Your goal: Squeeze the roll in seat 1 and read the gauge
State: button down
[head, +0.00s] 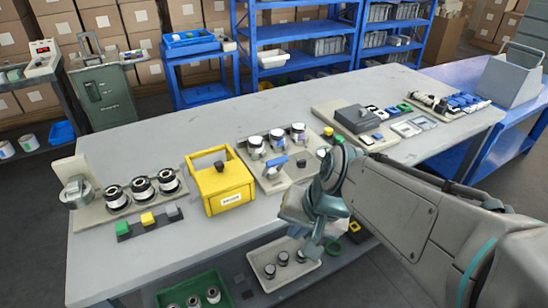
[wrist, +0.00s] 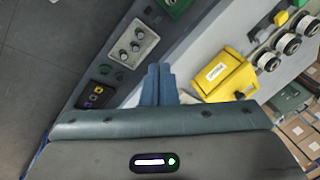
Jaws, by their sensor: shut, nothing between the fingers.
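Three dark-rimmed rolls with pale centres sit in a row on a beige stand at the table's left. They are the left roll (head: 116,197), the middle roll (head: 142,188) and the right roll (head: 169,180). I cannot tell which is in seat 1. They also show at the wrist view's upper right, one being the nearest roll (wrist: 268,61). A round metal part (head: 77,190) stands at the stand's left end; I cannot tell if it is the gauge, and no reading is legible. My gripper (wrist: 160,68) is shut and empty, away from the rolls. Its fingertips are unclear in the head view.
A yellow box (head: 225,188) with a handle stands right of the rolls. Green, yellow and grey blocks (head: 148,219) lie in front of them. A plate with several canisters (head: 276,140) is farther right. A white tray (head: 262,262) and green bin (head: 174,288) are on the lower shelf.

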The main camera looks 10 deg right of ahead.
jog(key=w+f+m+t+y+b, duration=0.25)
jog(key=w+m+b, duration=0.25)
jog(key=m, duration=0.4)
jog(key=w+f+m+t+y+b, duration=0.2)
jog(key=w+f+m+t+b, duration=0.15)
jog(key=m+b, duration=0.4)
jog(key=w+d+f+m+t+h+b, duration=0.1)
jog(key=w+d+m+t+h, duration=0.1)
jog(key=w+d+m+t, duration=0.2)
jog(key=d+m, duration=0.3)
jog(key=m, duration=0.4)
jog(key=shift+h+b, duration=0.35)
jog(key=shift+w+a, duration=0.1)
jog(key=shift+w, duration=0.05)
jog(key=p+x, duration=0.4)
jog(key=x, duration=0.6)
jog(key=shift+w, duration=0.1)
jog(key=shift+w+a+r+p, duration=0.3)
jog(key=shift+w+r, duration=0.25)
jog(key=shift+w, duration=0.25)
jog(key=shift+w+a+r+p, duration=0.25)
jog(key=shift+w+r, duration=0.35)
jog(key=shift+w, duration=0.25)
